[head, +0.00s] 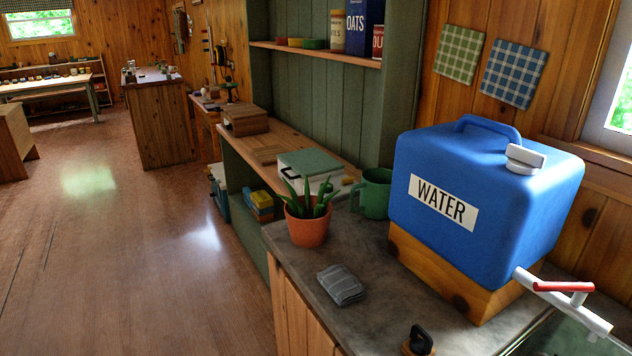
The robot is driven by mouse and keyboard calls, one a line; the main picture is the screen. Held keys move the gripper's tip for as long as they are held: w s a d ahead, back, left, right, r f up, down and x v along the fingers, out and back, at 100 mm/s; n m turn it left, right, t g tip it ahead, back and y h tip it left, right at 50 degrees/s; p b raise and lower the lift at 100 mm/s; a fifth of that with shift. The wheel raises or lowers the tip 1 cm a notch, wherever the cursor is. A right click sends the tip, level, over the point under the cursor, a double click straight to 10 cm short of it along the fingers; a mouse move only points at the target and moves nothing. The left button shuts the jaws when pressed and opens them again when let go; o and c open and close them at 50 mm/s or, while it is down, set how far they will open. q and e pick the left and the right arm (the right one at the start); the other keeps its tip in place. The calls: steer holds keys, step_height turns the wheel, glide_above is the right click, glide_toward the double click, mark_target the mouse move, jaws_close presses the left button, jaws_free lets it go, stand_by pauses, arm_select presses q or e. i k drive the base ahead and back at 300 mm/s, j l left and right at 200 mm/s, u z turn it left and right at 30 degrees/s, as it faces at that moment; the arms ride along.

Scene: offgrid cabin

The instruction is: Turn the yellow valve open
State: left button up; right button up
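No yellow valve shows in the head view. The one tap in sight is a white spout with a red lever handle (563,286), low on the front of the blue water container (488,190) at the right. The lever lies across the spout, pointing roughly left to right. I cannot tell whether the tap is open or shut. Neither of my grippers is in the picture.
The container sits on a wooden block (450,275) on a grey counter (385,315). A potted plant (308,222), a green mug (372,190), a folded grey cloth (340,285) and a black-topped object (419,341) stand near it. Open floor (130,250) lies left.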

mark_target(345, 180)
steer(key=z, duration=0.4)
steer(key=i+j+z, duration=0.1)
steer(key=j+z, duration=0.4)
steer(key=z, duration=0.2)
steer(key=i+j+z, duration=0.1)
steer(key=j+z, duration=0.35)
steer(key=j, duration=0.7)
steer(key=k+j+z, duration=0.2)
steer(key=j, duration=0.65)
steer(key=i+j, duration=0.05)
steer(key=i, duration=0.05)
